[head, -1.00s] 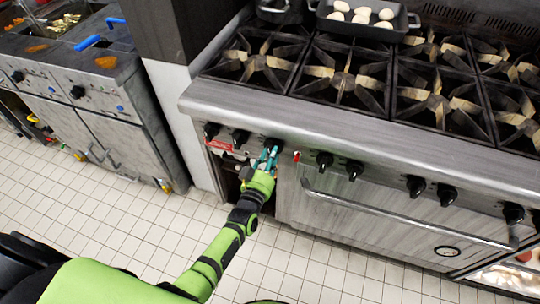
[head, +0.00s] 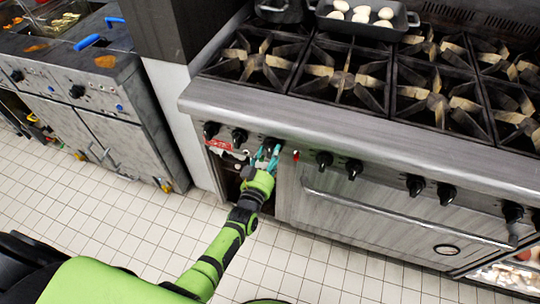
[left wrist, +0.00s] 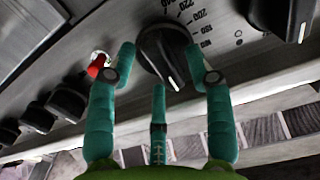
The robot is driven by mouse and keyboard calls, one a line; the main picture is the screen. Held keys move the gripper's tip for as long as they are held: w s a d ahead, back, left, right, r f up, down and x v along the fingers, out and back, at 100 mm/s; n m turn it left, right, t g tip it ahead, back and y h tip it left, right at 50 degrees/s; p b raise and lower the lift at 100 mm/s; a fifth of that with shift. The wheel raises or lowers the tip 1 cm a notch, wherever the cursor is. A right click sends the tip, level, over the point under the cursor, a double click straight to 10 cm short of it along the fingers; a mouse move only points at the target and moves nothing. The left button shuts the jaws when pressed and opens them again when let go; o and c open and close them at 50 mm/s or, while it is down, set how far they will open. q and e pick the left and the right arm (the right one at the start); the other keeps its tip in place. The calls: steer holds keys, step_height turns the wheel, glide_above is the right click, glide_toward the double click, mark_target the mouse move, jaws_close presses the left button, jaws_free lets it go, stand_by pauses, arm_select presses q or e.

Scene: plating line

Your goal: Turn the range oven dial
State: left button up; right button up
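The black oven dial (head: 272,144) with a white pointer line sits on the range's front panel, right of two other knobs. In the left wrist view the dial (left wrist: 160,52) has temperature numbers beside it. My left gripper (head: 266,158) is at this dial. In the left wrist view its teal fingers (left wrist: 162,60) stand apart, one on each side of the dial, and a third finger lies below it. I cannot tell whether the fingertips touch the dial. My right gripper is not in view.
A red indicator (left wrist: 98,66) is close beside one finger. More black knobs (head: 325,160) line the panel. A steel oven door (head: 390,215) with a long handle is below. A pan (head: 345,25) with pale round items sits on the burners. The tiled floor is clear.

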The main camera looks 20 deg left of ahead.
arm_select(q)
steer(key=s, duration=1.2)
steer(key=shift+a, duration=0.25)
